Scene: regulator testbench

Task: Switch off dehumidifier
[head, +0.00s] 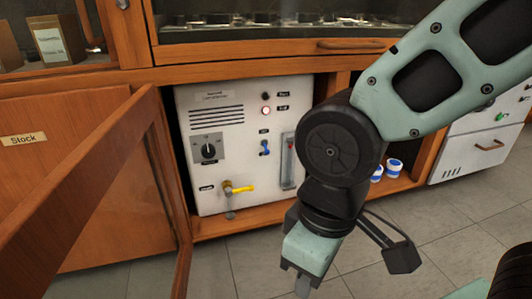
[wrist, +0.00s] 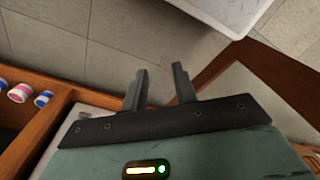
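A white panel unit (head: 222,180), which may be the dehumidifier, sits inside the open wooden cabinet in the head view; its label is too small to read. It has a black rotary knob (head: 208,151) on a grey plate, a blue switch (head: 265,148), a yellow-handled valve (head: 238,189) and a clear vertical gauge (head: 288,162). Two small round lights or buttons are at its upper right, the lower one (head: 266,110) reddish. My gripper (head: 303,285) points down in front of the cabinet, apart from the panel. In the wrist view its fingers (wrist: 158,82) are spread and empty.
An open wooden cabinet door (head: 90,165) stands left of the panel. A Stock door (head: 40,190) is further left. Blue-and-white containers (head: 394,167) sit right of the panel, also in the wrist view (wrist: 20,92). A white drawer unit (head: 470,150) is at right. Tiled floor is clear.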

